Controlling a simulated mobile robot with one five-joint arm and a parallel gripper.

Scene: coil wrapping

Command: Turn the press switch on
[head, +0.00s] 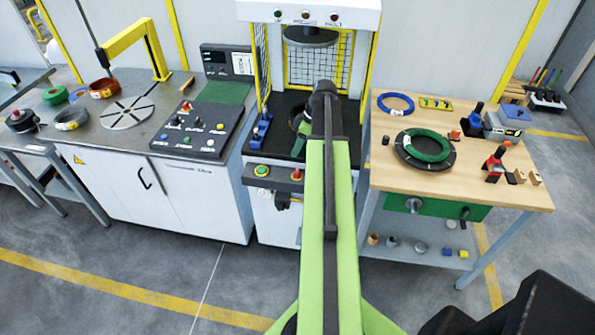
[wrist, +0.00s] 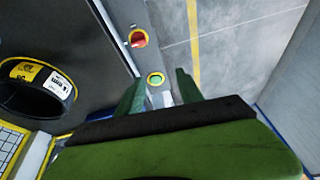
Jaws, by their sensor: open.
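The press (head: 310,12) stands in the middle of the head view, with a control strip on its front edge. The strip carries a green button (head: 262,171) at the left and a red button (head: 297,175) at the right. In the wrist view, the green button (wrist: 156,79) lies just beyond and between the fingertips of my gripper (wrist: 160,92). The red button (wrist: 138,38) in its yellow ring is farther up the strip. My gripper is open and empty. Whether it touches the green button cannot be told.
A black coil with a yellow label (wrist: 40,88) lies on the press bed. A wooden table (head: 480,190) with a green coil (head: 425,146) stands at the right. A control console (head: 195,132) and a workbench (head: 95,137) stand at the left. The floor in front is clear.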

